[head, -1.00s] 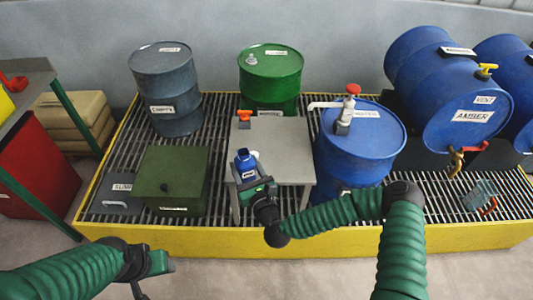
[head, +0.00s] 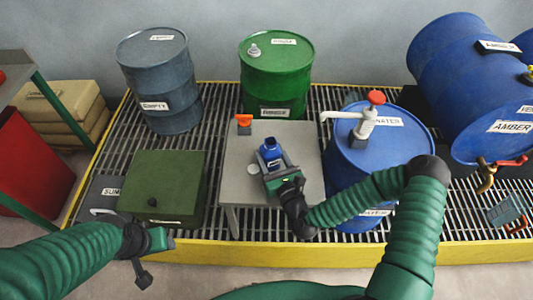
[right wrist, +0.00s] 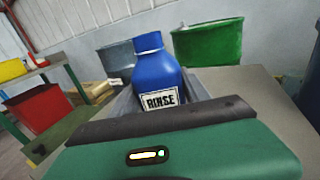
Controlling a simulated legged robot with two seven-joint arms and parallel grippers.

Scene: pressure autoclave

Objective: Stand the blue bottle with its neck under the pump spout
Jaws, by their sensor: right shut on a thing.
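The blue bottle (head: 270,150) is over the grey table in the head view. It stands upright, with its open neck up, and its RINSE label shows in the right wrist view (right wrist: 165,78). My right gripper (head: 278,172) is shut on the bottle's body from the near side. I cannot tell whether the bottle's base touches the table. The white pump (head: 366,122) with a red knob stands on the blue WATER drum. Its spout (head: 334,115) points left over the table's right edge, apart from and right of the neck. My left gripper (head: 148,245) is at lower left, its jaws unclear.
The grey table (head: 235,190) holds a white round piece (head: 253,168) beside the bottle and an orange item (head: 244,120) at its back left. The blue WATER drum (head: 345,175) stands close on the right. A green box (head: 165,185) is left. The table's back right is clear.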

